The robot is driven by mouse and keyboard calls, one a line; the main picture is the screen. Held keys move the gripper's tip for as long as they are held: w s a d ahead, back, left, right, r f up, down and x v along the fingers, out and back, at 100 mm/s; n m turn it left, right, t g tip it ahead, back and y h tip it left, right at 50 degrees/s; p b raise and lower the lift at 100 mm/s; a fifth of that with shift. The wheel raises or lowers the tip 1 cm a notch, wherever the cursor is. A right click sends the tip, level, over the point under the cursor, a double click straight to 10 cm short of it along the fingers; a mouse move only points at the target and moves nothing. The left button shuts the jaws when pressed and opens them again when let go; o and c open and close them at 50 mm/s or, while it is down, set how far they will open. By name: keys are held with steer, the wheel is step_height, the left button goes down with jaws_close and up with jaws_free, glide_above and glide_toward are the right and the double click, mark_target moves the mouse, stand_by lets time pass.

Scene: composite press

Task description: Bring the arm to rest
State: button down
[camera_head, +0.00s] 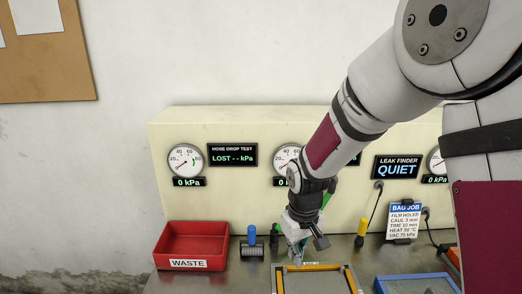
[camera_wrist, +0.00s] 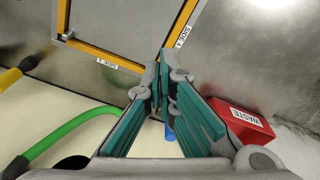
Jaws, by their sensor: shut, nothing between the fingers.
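My arm reaches down from the upper right in the head view. My gripper (camera_head: 299,258) points down over the back of the bench, just behind the yellow-edged frame (camera_head: 308,267). In the wrist view, my gripper's teal-padded fingers (camera_wrist: 160,72) come together at the tips with nothing between them. The yellow-edged frame also shows in the wrist view (camera_wrist: 108,56), with side labels on it. Part of the back panel is hidden behind my arm.
A red waste bin (camera_head: 192,244) stands at the left. A roller (camera_head: 252,249) with a blue handle is beside it. A yellow-handled tool (camera_head: 361,232) and a blue-edged tray (camera_head: 417,284) are to the right. The gauge panel (camera_head: 225,125) stands behind. A green hose (camera_wrist: 70,135) is near my gripper.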

steer(key=s+d+r+m+t, duration=0.1)
steer(key=s+d+r, duration=0.2)
steer(key=s+r, duration=0.35)
steer(key=s+d+r+m+t, duration=0.2)
steer(key=s+d+r, duration=0.15)
steer(key=r, duration=0.65)
steer(key=s+d+r+m+t, duration=0.1)
steer(key=s+r, duration=0.4)
steer(key=s, duration=0.7)
steer(key=shift+s+d+r+m+t, duration=0.25)
steer(key=shift+d+m, duration=0.25)
steer(key=shift+d, duration=0.7)
